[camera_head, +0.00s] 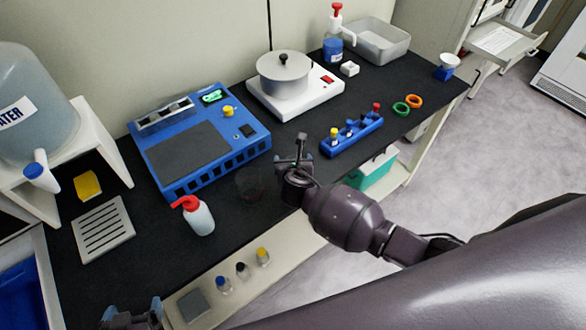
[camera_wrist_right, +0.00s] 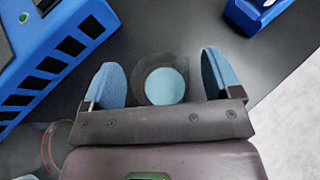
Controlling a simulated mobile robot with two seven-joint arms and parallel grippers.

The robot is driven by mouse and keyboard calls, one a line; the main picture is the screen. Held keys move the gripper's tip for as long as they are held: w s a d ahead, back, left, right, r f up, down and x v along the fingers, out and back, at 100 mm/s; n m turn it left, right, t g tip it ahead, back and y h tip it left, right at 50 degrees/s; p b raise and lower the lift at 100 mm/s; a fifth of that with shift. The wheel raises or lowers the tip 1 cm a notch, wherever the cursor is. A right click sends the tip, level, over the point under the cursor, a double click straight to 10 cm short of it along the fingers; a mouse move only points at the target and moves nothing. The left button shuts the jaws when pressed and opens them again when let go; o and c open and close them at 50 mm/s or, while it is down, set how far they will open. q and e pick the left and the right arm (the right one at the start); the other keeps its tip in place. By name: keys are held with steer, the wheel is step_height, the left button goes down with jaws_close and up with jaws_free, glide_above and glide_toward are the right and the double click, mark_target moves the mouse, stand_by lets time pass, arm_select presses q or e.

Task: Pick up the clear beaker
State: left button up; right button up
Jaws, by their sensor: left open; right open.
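A clear beaker (camera_head: 249,184) stands on the black bench in front of the blue device, just left of my right gripper. My right gripper (camera_head: 295,160) is open above the bench. In the right wrist view, a round see-through vessel (camera_wrist_right: 148,70) with a pale blue disc lies between the spread fingers (camera_wrist_right: 165,88), with no visible contact. Another clear rim with a red line (camera_wrist_right: 50,150) shows at the lower left there, partly cut off by the gripper body. My left gripper (camera_head: 132,316) is open and empty at the bottom left, partly out of frame.
Close by stand the blue device (camera_head: 200,140), a red-capped wash bottle (camera_head: 199,217) and a blue rack (camera_head: 352,134). A hot plate with a pot (camera_head: 284,76) is behind.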

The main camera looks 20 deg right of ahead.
steer(key=c, duration=1)
steer(key=shift+c, duration=0.3)
steer(key=shift+r, duration=0.25)
